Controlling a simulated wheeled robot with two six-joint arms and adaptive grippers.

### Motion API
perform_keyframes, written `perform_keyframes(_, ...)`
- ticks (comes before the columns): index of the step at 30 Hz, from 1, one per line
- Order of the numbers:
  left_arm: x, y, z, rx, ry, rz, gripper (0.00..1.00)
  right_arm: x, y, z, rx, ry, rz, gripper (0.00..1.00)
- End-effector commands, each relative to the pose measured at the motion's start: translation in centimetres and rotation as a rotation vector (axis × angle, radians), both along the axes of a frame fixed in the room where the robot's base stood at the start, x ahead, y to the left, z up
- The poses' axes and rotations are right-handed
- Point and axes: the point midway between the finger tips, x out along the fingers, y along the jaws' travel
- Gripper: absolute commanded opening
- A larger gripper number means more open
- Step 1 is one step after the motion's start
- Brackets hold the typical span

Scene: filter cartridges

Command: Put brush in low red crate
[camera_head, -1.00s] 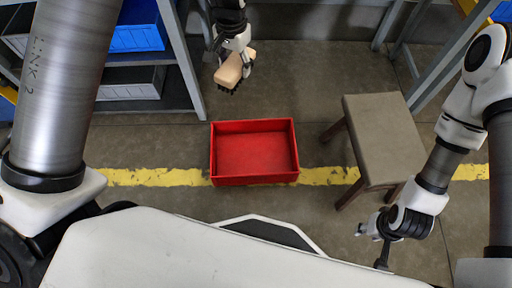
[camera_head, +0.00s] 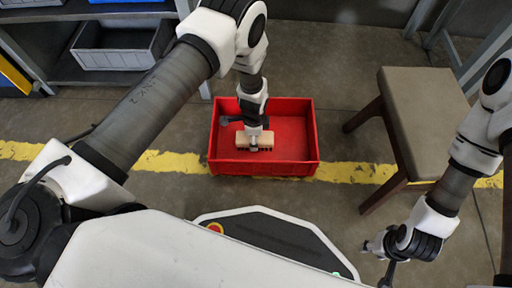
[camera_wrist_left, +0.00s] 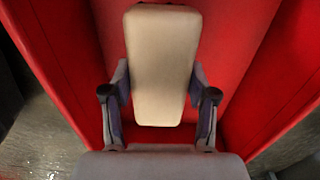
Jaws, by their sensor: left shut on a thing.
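The brush has a pale wooden block (camera_head: 264,139) with dark bristles facing down. My left gripper (camera_head: 254,146) is shut on the brush, one finger on each side of the block, and holds it over the inside of the low red crate (camera_head: 298,165). In the left wrist view the brush (camera_wrist_left: 162,65) sits between the fingers of my left gripper (camera_wrist_left: 160,95), with red crate walls (camera_wrist_left: 260,50) around it. I cannot tell whether the bristles touch the crate floor. My right gripper (camera_head: 376,246) hangs low at the right, away from the crate; its fingers are too small to read.
A brown stool (camera_head: 425,110) stands right of the crate. A shelf unit at the upper left holds a grey bin (camera_head: 120,55). Floor between crate and stool is clear.

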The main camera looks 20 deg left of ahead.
Motion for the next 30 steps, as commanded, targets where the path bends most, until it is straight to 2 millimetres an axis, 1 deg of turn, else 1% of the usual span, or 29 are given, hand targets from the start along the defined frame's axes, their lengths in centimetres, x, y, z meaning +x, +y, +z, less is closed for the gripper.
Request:
perform_keyframes(1, 0.1, 0.0, -1.3, -0.001, -0.001, 0.001, 0.30, 0.1, 0.0, -1.1, 0.000, -0.002, -0.001, 0.40)
perform_keyframes(6, 0.1, 0.0, -4.2, -0.001, -0.001, 0.001, 0.30, 0.2, -0.1, -3.2, -0.001, -0.005, -0.006, 0.40)
perform_keyframes(7, 0.1, 0.0, -4.5, -0.001, -0.001, 0.001, 0.30, 0.2, -0.1, -3.4, -0.001, -0.006, -0.007, 0.40)
perform_keyframes(8, 0.1, 0.0, -4.5, -0.001, -0.001, 0.002, 0.30, 0.2, -0.1, -3.4, -0.001, -0.006, -0.007, 0.40)
perform_keyframes(9, 0.1, 0.0, -4.4, 0.000, -0.002, 0.003, 0.26, 0.2, -0.1, -3.2, -0.001, -0.006, -0.007, 0.40)
perform_keyframes(14, 0.1, 0.0, -4.1, -0.001, -0.001, 0.003, 0.25, 0.2, -0.1, -3.0, -0.001, -0.006, -0.007, 0.40)
perform_keyframes(18, 0.1, 0.0, -4.6, -0.001, -0.001, 0.003, 0.25, 0.2, -0.1, -3.2, -0.001, -0.006, -0.007, 0.40)
perform_keyframes(19, 0.1, 0.0, -4.6, 0.000, -0.001, 0.003, 0.61, 0.2, -0.1, -3.2, -0.001, -0.006, -0.007, 0.40)
perform_keyframes(21, 0.1, 0.0, -4.5, 0.000, -0.001, 0.003, 0.83, 0.2, -0.1, -3.1, -0.001, -0.006, -0.007, 0.40)
perform_keyframes(30, 0.1, 0.0, -4.4, 0.000, -0.001, 0.003, 0.83, 0.2, -0.1, -3.1, -0.001, -0.006, -0.007, 0.40)
